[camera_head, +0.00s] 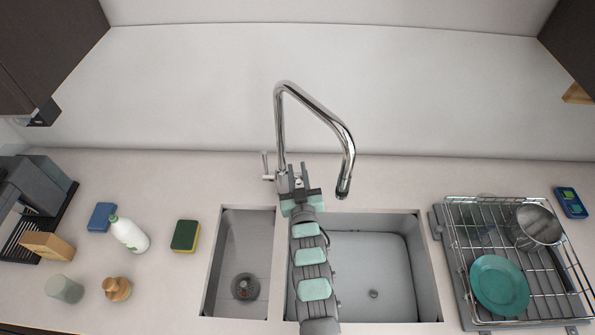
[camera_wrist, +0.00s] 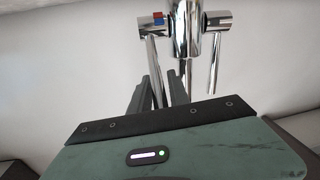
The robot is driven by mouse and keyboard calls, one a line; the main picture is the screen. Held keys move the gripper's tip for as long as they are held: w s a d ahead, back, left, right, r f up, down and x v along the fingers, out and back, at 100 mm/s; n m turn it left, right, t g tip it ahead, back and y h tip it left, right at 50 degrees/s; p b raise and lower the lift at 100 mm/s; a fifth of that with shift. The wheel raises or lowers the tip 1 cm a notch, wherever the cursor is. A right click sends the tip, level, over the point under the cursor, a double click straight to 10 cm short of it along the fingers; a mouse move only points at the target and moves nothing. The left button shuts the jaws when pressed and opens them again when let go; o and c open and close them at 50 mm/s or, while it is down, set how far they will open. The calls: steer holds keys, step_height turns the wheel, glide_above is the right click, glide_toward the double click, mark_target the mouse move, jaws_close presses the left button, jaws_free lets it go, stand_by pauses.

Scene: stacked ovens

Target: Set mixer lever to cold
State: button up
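The chrome mixer tap (camera_head: 281,125) stands behind the sink with its tall spout curving to the right. Its thin lever (camera_head: 265,162) points up from a short stub on the left of the tap body. In the wrist view, a chrome rod, apparently the lever (camera_wrist: 152,48), hangs from a cylinder with a red and blue mark (camera_wrist: 158,18). My gripper (camera_head: 298,178) is close in front of the tap body, right of the lever. In the wrist view its two dark fingers (camera_wrist: 166,82) are apart with nothing held. Contact with the tap cannot be told.
My arm crosses the sink divider between the small left basin (camera_head: 240,265) and the large right basin (camera_head: 375,270). A dish rack (camera_head: 455,215) holds a teal plate (camera_head: 499,285) at right. A white bottle (camera_head: 129,234) and a sponge (camera_head: 185,236) stand left. Counter beside the lever is clear.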

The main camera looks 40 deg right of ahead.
steer(key=shift+c, duration=0.2)
jaws_close()
stand_by(1.1)
